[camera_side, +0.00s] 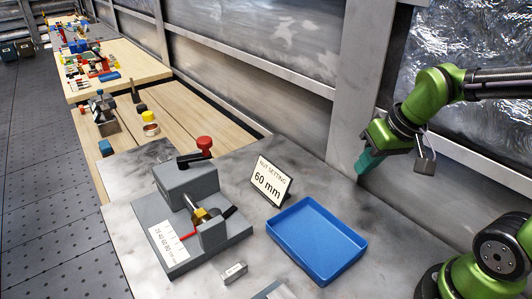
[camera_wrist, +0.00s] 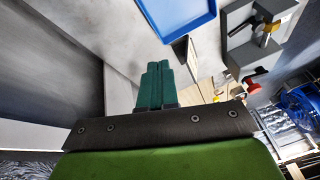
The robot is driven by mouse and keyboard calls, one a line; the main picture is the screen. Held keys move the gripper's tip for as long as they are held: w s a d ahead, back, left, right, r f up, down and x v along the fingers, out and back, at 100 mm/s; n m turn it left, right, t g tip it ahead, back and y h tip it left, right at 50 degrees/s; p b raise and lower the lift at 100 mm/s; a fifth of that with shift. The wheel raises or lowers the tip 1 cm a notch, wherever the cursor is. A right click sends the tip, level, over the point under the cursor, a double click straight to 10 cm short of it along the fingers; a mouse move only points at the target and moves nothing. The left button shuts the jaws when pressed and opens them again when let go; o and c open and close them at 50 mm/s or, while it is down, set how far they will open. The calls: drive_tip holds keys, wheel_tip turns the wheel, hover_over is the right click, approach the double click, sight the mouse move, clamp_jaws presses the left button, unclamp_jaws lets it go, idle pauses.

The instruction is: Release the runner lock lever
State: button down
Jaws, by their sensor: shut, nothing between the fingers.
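A grey fixture (camera_side: 190,235) stands on the grey metal bench top. A black crank with a red knob (camera_side: 204,143) is on its taller block. Near the lower block, a brass-coloured piece (camera_side: 199,215) sits beside a short black lever (camera_side: 230,212); a red pointer (camera_side: 188,236) reaches over a white scale. I cannot tell for certain which part is the runner lock lever. My gripper (camera_side: 364,168) has its teal fingers together, empty, well to the right of the fixture and beyond the blue tray. The fixture (camera_wrist: 236,58) shows at upper right in the wrist view, away from my fingers (camera_wrist: 156,66).
A blue tray (camera_side: 318,268) lies between the fixture and my gripper's side of the bench. A sign reading "60 mm" (camera_side: 269,180) stands behind it. A small grey block (camera_side: 234,272) lies in front. A wall runs behind. The bench near my gripper is clear.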

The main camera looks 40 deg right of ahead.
drive_tip(key=w+a+f+n+g+y, duration=0.35)
drive_tip(key=w+a+f+n, duration=0.4)
drive_tip(key=n, duration=0.55)
drive_tip(key=w+a+r+n+y, duration=0.2)
drive_tip(key=w+a+n, duration=0.3)
drive_tip(key=n, duration=1.1)
drive_tip(key=shift+w+a+r+y, duration=0.15)
drive_tip(key=shift+w+r+y, duration=0.2)
drive_tip(key=shift+w, duration=0.55)
drive_tip(key=x, duration=1)
drive_tip(key=shift+s+f, duration=0.1)
drive_tip(key=shift+f, duration=0.05)
drive_tip(key=w+a, duration=0.2)
drive_tip(key=shift+w+f, duration=0.15)
drive_tip(key=shift+w, duration=0.15)
drive_tip(key=shift+w+a, duration=0.25)
